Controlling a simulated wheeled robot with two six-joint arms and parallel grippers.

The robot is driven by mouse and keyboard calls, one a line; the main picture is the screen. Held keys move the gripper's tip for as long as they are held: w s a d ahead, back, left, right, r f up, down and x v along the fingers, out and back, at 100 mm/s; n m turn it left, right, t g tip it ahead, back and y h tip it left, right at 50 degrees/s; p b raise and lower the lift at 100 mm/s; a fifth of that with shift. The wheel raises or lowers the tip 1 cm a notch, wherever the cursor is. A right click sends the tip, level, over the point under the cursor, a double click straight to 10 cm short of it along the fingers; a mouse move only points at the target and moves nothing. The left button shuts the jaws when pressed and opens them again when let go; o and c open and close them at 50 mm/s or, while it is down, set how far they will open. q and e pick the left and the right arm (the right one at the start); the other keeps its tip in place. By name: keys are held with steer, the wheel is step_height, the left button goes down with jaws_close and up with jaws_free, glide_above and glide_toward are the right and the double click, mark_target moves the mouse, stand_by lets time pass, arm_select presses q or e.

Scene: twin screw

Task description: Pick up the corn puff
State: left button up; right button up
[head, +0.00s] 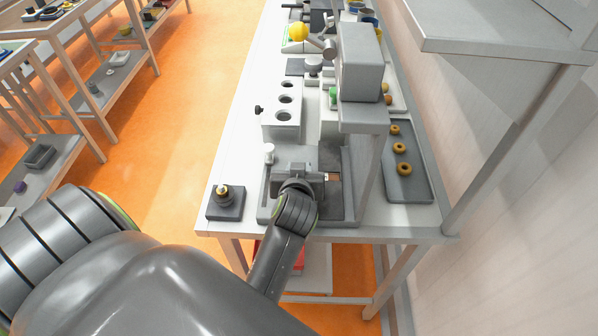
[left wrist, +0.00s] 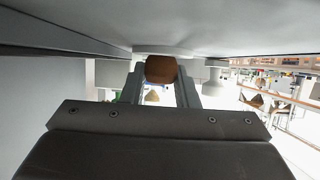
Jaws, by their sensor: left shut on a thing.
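My left gripper (head: 322,177) reaches into the grey tray-like fixture (head: 350,214) at the near end of the bench. It is shut on a small brown rounded piece, which I take to be the corn puff (head: 334,177). In the left wrist view, the brown corn puff (left wrist: 160,69) sits between the two fingertips of the left gripper (left wrist: 160,80), under a pale round part. The wrist and forearm hide part of the fixture in the head view. My right gripper is not in view.
A grey machine housing (head: 361,70) overhangs the bench close beyond the gripper. A tray (head: 408,190) with golden rings lies to the right. A white block with three holes (head: 283,130) stands behind, and a dark base with a peg (head: 226,208) at left. A shelf (head: 490,30) juts from the right.

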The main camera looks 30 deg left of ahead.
arm_select(q)
step_height(320, 180, up, 10)
steer(key=shift+f, duration=0.15)
stand_by(0.4)
